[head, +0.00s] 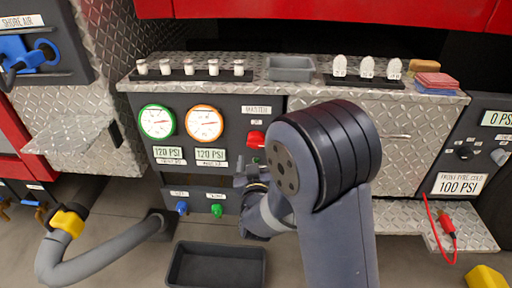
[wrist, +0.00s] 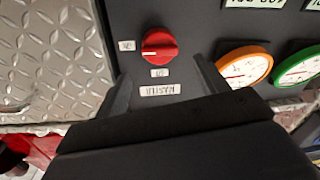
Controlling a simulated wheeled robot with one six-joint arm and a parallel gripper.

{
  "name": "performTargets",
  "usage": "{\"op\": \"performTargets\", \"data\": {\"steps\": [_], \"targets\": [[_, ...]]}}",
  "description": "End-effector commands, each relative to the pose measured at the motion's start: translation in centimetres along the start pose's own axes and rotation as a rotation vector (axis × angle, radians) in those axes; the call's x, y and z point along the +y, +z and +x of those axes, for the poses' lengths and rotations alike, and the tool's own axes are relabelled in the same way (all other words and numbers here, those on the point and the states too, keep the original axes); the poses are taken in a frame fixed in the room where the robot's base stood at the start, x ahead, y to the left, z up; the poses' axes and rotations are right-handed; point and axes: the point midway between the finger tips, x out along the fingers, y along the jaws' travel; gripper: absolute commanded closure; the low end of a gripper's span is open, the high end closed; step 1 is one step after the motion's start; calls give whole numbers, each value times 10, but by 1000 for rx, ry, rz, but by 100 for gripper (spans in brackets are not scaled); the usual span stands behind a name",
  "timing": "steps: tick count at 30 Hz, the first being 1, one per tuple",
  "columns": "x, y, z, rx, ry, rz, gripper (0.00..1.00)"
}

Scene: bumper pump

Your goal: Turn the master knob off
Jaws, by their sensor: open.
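The red master knob (wrist: 159,44) sits on the dark panel, and it also shows in the head view (head: 256,138), right of the gauges. In the wrist view its ridge lies roughly level. One small label (wrist: 127,45) is left of the knob and another (wrist: 159,72) is below it; their words are too small to read surely. The master label (wrist: 160,90) appears upside down below these. My gripper (wrist: 162,68) is open and empty, its fingers spread to either side of the labels, apart from the knob. In the head view my arm hides most of it.
A green-ringed gauge (head: 157,121) and an orange-ringed gauge (head: 204,123) sit left of the knob. Blue (head: 182,208) and green (head: 217,210) handles are lower down. A shelf above holds a grey tray (head: 290,68). A black bin (head: 216,266) stands below.

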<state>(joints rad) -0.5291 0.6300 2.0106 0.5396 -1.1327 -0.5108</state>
Motion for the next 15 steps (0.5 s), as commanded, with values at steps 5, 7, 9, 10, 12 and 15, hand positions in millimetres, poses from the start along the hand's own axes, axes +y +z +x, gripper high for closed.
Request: {"op": "performTargets", "data": {"steps": [5, 7, 9, 10, 12, 15], "targets": [[0, 1, 35, 1, 2, 2, 31], [1, 1, 45, 1, 1, 1, 31], [0, 1, 54, 0, 1, 2, 31], [0, 1, 57, 0, 0, 1, 31], [0, 1, 62, 0, 0, 1, 31], [0, 1, 66, -1, -1, 0, 31]]}}
